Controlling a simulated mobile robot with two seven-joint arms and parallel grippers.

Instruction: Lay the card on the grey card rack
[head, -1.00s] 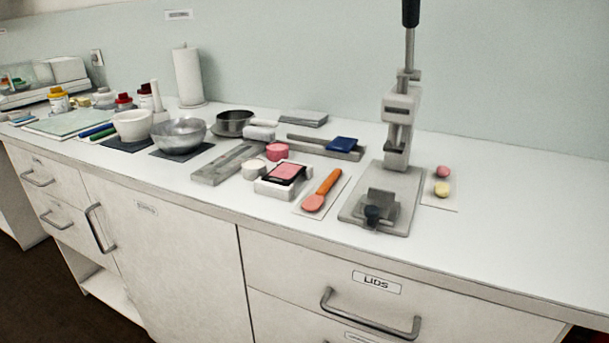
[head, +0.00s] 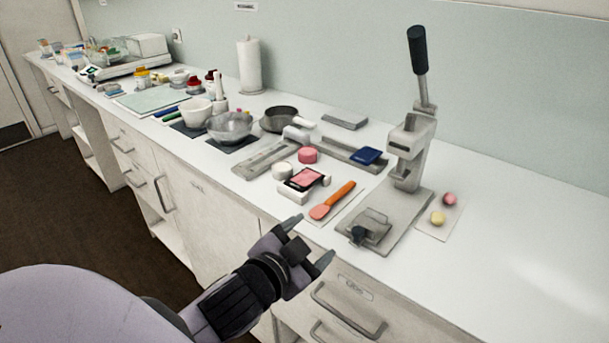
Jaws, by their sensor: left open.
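I cannot tell for sure which thing is the card. A dark blue flat piece (head: 367,155) lies on the right end of a long grey tray (head: 340,149). A second long grey tray (head: 262,160) lies to its left; either could be the grey card rack. A pink-faced, black-edged flat piece (head: 305,178) rests on white blocks near the counter's front. My left gripper (head: 313,239) is open and empty, in front of the counter edge, below the orange spatula (head: 333,201). My right gripper is not in view.
A tall lever press (head: 408,150) stands on a grey base right of the spatula. The counter's right side is clear.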

